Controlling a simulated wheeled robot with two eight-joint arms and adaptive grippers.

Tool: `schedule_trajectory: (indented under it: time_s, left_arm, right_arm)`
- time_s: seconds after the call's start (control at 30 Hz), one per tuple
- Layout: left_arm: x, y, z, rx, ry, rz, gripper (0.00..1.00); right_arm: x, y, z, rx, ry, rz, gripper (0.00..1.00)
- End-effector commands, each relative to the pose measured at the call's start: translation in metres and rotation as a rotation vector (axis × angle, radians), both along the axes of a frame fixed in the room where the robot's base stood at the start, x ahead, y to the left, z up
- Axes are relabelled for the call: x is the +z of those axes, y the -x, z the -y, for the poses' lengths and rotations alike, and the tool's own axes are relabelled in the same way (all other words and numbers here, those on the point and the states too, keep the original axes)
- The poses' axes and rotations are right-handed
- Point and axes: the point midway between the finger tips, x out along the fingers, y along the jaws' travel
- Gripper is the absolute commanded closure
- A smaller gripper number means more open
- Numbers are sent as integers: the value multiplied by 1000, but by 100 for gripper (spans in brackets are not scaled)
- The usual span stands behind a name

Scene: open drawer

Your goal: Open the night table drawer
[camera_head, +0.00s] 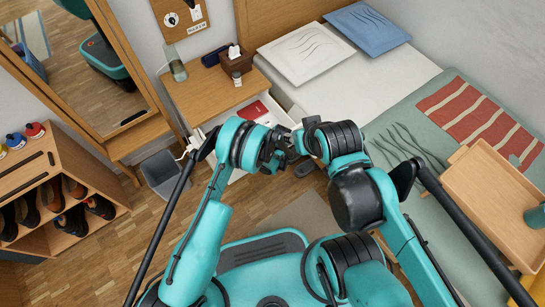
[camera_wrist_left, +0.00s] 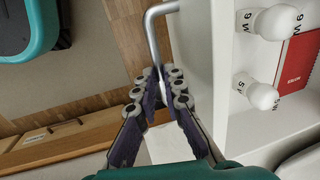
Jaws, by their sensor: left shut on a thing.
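The wooden night table (camera_head: 190,92) stands at the upper left of the bed in the head view. Its drawer (camera_head: 275,106) is pulled out, with a white interior; the drawer also shows in the left wrist view (camera_wrist_left: 221,70). My left gripper (camera_wrist_left: 160,88) is shut on the grey metal bar handle (camera_wrist_left: 153,32), which stands off the drawer front. In the head view my left gripper (camera_head: 276,158) is at the drawer front, partly hidden by the arm. My right gripper (camera_head: 305,135) is close beside it, its fingers too hidden to judge.
A red notebook (camera_wrist_left: 298,62) and white bulbs (camera_wrist_left: 262,95) lie in the drawer. A grey bin (camera_head: 165,172) stands left, the bed (camera_head: 345,85) right. The shoe rack (camera_head: 60,190) is far left.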

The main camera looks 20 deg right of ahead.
Motion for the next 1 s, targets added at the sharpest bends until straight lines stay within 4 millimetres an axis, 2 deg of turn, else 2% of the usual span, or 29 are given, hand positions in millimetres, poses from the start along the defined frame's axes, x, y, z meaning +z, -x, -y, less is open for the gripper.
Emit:
schedule_trajectory:
  time_s: [0.1, 0.13, 0.2, 0.57, 0.77, 1.0]
  left_arm:
    - [0, 0, 0, 0, 1, 0, 100]
    - [0, 0, 0, 0, 1, 0, 86]
    - [0, 0, 0, 0, 1, 0, 69]
    - [4, 0, 0, 0, 1, 0, 69]
    - [33, 6, 2, -2, 1, 0, 69]
    - [84, 16, 6, 0, 1, 0, 69]
  right_arm:
    - [0, 0, 0, 0, 0, 0, 64]
    - [0, 0, 0, 0, 0, 0, 64]
    - [0, 0, 0, 0, 0, 0, 64]
    - [0, 0, 0, 0, 0, 0, 64]
    - [0, 0, 0, 0, 0, 0, 64]
    - [0, 0, 0, 0, 0, 0, 64]
